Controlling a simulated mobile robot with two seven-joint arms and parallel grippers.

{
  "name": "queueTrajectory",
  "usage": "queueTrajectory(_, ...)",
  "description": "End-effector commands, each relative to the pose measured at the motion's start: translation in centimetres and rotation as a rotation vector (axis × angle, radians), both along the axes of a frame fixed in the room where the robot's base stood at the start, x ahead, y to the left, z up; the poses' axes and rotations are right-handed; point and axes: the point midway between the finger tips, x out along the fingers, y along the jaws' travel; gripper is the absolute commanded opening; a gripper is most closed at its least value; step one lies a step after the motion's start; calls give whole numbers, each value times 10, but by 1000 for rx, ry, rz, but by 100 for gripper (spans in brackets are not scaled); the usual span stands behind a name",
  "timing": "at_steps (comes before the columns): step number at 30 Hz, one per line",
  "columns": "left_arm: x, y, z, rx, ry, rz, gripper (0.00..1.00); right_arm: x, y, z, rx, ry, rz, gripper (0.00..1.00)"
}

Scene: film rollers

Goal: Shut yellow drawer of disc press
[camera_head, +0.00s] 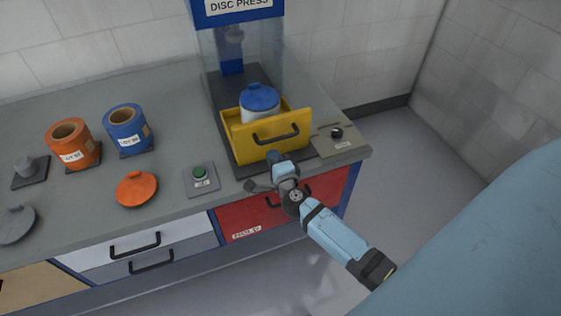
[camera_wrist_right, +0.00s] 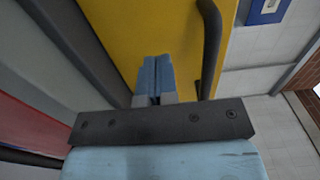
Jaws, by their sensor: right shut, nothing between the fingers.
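The disc press (camera_head: 235,8) is blue with a clear housing and stands at the back of the grey counter. Its yellow drawer (camera_head: 290,124) is pulled out toward the front, with a black bar handle (camera_head: 275,136) on its face. A white container with a blue lid (camera_head: 259,97) sits in the drawer. My right gripper (camera_head: 274,158) is shut and empty, just in front of the drawer's lower front. In the right wrist view its blue fingertips (camera_wrist_right: 155,75) point at the yellow face beside the handle (camera_wrist_right: 210,45). I cannot tell whether they touch it. My left gripper is out of view.
An orange roll (camera_head: 73,145), a blue roll (camera_head: 127,130) and an orange lid (camera_head: 137,189) are on the counter to the left. A green-button box (camera_head: 201,178) is left of the drawer, a black-knob panel (camera_head: 338,138) right. A red cabinet front (camera_head: 250,215) is below.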

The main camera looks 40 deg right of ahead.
Motion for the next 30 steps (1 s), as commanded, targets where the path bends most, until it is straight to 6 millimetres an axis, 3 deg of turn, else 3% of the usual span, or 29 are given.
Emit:
queueTrajectory(7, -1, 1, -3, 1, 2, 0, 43, 31, -8, 0, -2, -1, 0, 0)
queueTrajectory(23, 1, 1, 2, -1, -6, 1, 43, 37, -9, 0, -1, 0, 0, 0)
queueTrajectory(30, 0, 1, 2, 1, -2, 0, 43, 59, -14, 1, 1, -2, 0, 0)
